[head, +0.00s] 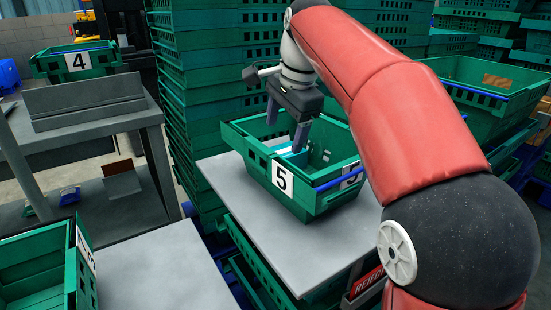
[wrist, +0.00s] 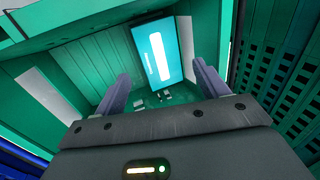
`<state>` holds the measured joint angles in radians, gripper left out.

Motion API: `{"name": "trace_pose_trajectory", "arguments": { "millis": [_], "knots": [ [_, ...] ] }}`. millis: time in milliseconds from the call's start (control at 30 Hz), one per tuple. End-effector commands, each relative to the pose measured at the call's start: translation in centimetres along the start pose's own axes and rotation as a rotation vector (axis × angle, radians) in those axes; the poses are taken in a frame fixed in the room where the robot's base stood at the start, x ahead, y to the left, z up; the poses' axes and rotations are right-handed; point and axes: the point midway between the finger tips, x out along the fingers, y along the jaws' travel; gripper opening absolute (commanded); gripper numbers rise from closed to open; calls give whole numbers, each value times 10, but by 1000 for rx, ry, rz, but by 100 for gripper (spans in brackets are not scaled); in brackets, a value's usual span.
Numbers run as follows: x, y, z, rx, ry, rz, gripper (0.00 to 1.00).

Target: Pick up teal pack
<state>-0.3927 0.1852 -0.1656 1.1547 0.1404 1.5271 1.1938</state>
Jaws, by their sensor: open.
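The teal pack (wrist: 156,50) is a bright teal box with a white label stripe, inside the green crate numbered 5 (head: 315,205). In the wrist view it lies by the crate's far wall, between and beyond my fingers. In the head view only a small light teal part (head: 297,156) shows behind the crate wall and my finger. My gripper (head: 286,128) is open, pointing down into the crate. Its two purple-grey fingers also show in the wrist view (wrist: 160,85), with nothing between their tips. I cannot tell how far the tips are above the pack.
Crate 5 stands on a grey table (head: 240,205) with its walls close around my gripper. A tall stack of green crates (head: 200,90) rises behind it. Another green crate (head: 490,90) is at the right, and one (head: 35,270) at the lower left.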

Motion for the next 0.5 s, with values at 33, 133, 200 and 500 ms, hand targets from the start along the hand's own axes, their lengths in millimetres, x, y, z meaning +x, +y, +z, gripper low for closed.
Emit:
{"name": "trace_pose_trajectory", "arguments": {
  "millis": [33,133,200,500],
  "knots": [
    [9,1,0,0,-1,2,73],
    [18,1,0,0,0,1,73],
    [23,1,-1,0,0,1,73],
    [65,3,-3,-2,-1,2,73]
  ]
}}
